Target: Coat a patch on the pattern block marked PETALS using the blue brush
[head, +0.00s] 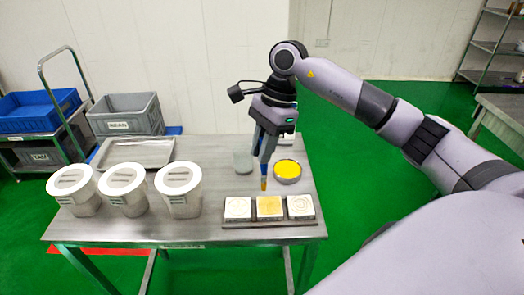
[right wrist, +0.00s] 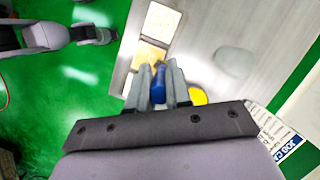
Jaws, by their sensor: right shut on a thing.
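My right gripper (head: 268,143) is shut on the blue brush (head: 264,172), which points down with its yellowish tip just above the middle pattern block. The blue brush handle (right wrist: 158,82) also shows between the fingers in the right wrist view. Three square pattern blocks sit in a row on a board: the left block (head: 238,208) is pale, the middle block (head: 269,207) is yellowish, and the right block (head: 301,206) is pale with ring-like marks. I cannot read which is marked PETALS. Contact between tip and block is unclear. My left gripper is not in view.
A bowl of yellow liquid (head: 287,170) and a clear cup (head: 243,162) stand behind the blocks. Several white-lidded containers (head: 179,190) stand at the left of the table. An empty metal tray (head: 134,152) lies at the back left. The table front is clear.

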